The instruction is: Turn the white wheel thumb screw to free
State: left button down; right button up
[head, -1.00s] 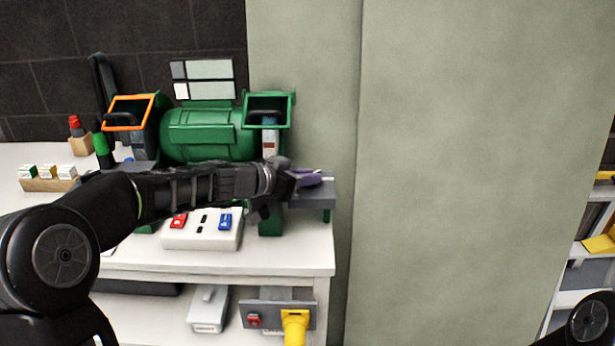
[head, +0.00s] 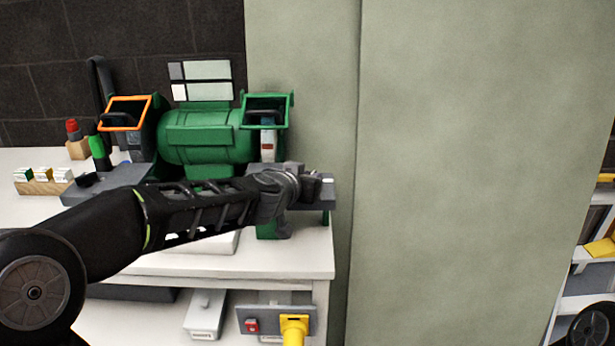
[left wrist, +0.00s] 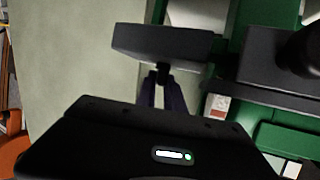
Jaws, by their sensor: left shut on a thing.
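The green bench grinder (head: 205,135) stands on the white bench. On its right side, under the green-framed shield (head: 267,97), is a pale part with a red mark (head: 267,146); I cannot tell whether it is the white wheel. A grey tool rest (head: 325,190) juts out at the right; it also shows in the left wrist view (left wrist: 165,42). My left gripper (head: 305,182) is at this rest. In the left wrist view its dark purple fingers (left wrist: 163,80) are shut on a small dark thumb screw (left wrist: 162,69) beside the rest. The screw is mostly hidden. My right gripper is out of view.
A second shield with an orange frame (head: 126,113) is on the grinder's left. A white switch box (head: 212,241) lies partly behind my left arm. A grey-green wall panel (head: 450,150) stands close right of the bench. A yellow part (head: 294,326) hangs below.

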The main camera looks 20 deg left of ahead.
pick_arm(q)
jog(key=n+g+y+p, duration=0.1)
jog(key=n+y+p, duration=0.2)
jog(key=p, duration=0.2)
jog(key=n+g+y+p, duration=0.1)
jog(key=n+y+p, duration=0.2)
jog(key=p, duration=0.3)
jog(key=d+n+g+y+p, duration=0.1)
jog(key=n+y+p, duration=0.2)
jog(key=y+p, duration=0.1)
jog(key=shift+w+d+r+p, duration=0.1)
jog(key=shift+w+r+p, duration=0.05)
jog(key=shift+p, duration=0.75)
jog(key=shift+w+n+g+y+p, duration=0.1)
jog(key=shift+n+g+y+p, duration=0.55)
jog(key=shift+n+y, duration=0.25)
jog(key=shift+w+d+f+n+g+y+p, duration=0.1)
jog(key=shift+f+n+g+y+p, duration=0.15)
jog(key=shift+n+g+y+p, duration=0.65)
jog(key=shift+n+g, duration=0.4)
jog(key=shift+g, duration=0.05)
jog(key=c, duration=1.4)
grip_release()
jog(key=shift+c, duration=0.2)
